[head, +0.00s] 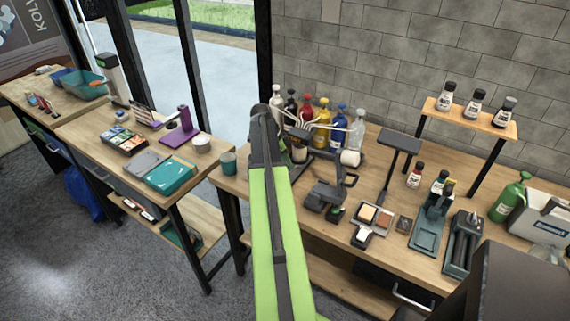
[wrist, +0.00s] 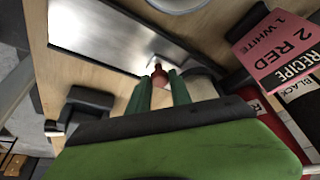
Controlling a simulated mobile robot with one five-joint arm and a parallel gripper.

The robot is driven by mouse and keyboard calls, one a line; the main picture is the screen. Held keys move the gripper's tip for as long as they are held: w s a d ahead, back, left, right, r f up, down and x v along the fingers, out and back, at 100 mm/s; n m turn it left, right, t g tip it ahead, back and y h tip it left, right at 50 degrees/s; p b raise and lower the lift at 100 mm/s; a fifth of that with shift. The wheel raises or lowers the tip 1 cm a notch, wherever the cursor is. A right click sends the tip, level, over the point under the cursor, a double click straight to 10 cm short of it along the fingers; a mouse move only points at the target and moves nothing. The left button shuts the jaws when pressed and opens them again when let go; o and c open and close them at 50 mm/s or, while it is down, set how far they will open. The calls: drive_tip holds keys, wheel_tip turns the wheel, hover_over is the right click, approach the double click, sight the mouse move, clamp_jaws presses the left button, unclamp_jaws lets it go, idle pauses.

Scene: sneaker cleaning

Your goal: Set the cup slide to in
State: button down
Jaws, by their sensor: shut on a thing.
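In the wrist view, my gripper (wrist: 160,85) has its two green fingers close together on a small red knob (wrist: 158,70). The knob sits by the edge of a flat metal plate (wrist: 105,35) on the wooden bench. The knob looks like the handle of the cup slide, but I cannot clearly make out the slide's track or its position. In the head view, my green arm reaches over the bench toward the row of bottles, and its fingertips and the knob are hidden.
Several coloured bottles (head: 322,122) stand behind my arm. A black stand (head: 325,192) and small trays (head: 368,215) lie to the right. In the wrist view, a pink recipe card (wrist: 280,45) is close on the right and a black object (wrist: 88,105) is on the left.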

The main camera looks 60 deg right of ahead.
drive_tip(key=c, duration=1.2)
unclamp_jaws()
drive_tip(key=shift+d, duration=0.3)
drive_tip(key=shift+a, duration=0.1)
drive_tip(key=shift+r, duration=0.1)
drive_tip(key=p+v, duration=1.6)
drive_tip(key=v, duration=0.1)
drive_tip(key=shift+w+a, duration=0.1)
drive_tip(key=shift+a, duration=0.15)
